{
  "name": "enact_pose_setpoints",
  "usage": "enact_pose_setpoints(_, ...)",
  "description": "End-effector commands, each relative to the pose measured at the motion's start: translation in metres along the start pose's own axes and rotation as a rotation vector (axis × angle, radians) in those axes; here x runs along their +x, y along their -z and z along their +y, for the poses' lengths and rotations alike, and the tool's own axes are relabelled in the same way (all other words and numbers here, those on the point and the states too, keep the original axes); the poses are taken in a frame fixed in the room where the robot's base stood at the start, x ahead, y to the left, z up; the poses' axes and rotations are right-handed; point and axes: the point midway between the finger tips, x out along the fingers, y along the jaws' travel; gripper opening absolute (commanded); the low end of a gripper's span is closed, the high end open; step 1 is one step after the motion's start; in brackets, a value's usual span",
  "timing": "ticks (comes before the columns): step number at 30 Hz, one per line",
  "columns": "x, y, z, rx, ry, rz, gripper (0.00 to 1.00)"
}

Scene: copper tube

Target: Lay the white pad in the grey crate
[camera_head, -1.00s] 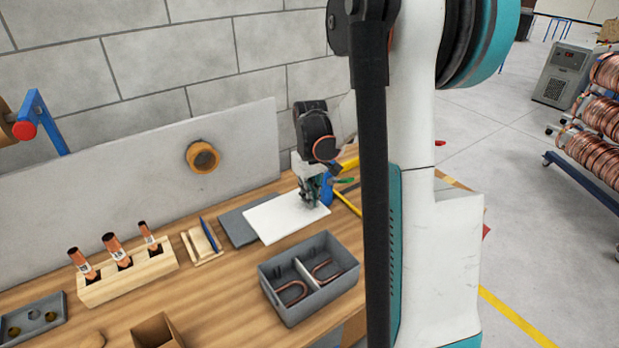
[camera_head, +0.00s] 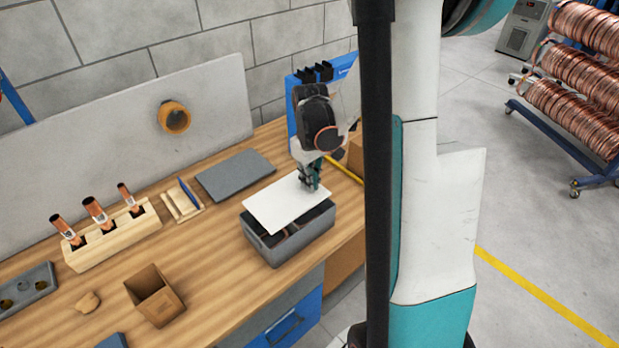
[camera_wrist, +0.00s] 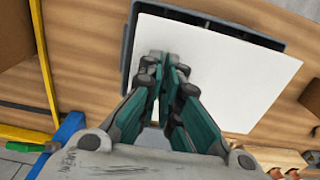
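The white pad (camera_head: 280,204) is in my gripper (camera_head: 309,184), which is shut on its edge nearest my arm. The pad is over the grey crate (camera_head: 290,244) and covers most of its opening, reaching past its back left rim. Whether the pad touches the rim I cannot tell. Copper pieces show dimly in the crate below the pad's front edge. In the wrist view the pad (camera_wrist: 225,75) spreads out from my closed fingers (camera_wrist: 170,75), skewed to the crate, whose dark rim (camera_wrist: 215,22) shows behind it.
A bare grey slab (camera_head: 236,174) lies behind the crate. To the left are a wooden block with copper tubes (camera_head: 110,238), a small wooden holder (camera_head: 181,202) and an open cardboard box (camera_head: 155,297). A blue rack (camera_head: 300,100) stands behind my gripper.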

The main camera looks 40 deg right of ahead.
Motion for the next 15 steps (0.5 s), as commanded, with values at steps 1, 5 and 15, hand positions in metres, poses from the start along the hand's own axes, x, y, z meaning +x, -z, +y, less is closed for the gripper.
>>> enact_pose_setpoints(1,0.006,0.0,0.0,0.0,0.0,0.0,0.0)
enact_pose_setpoints(5,0.015,0.0,0.0,0.0,0.0,0.0,0.0)
enact_pose_setpoints(15,0.04,0.0,0.001,0.0,0.0,0.0,0.0)
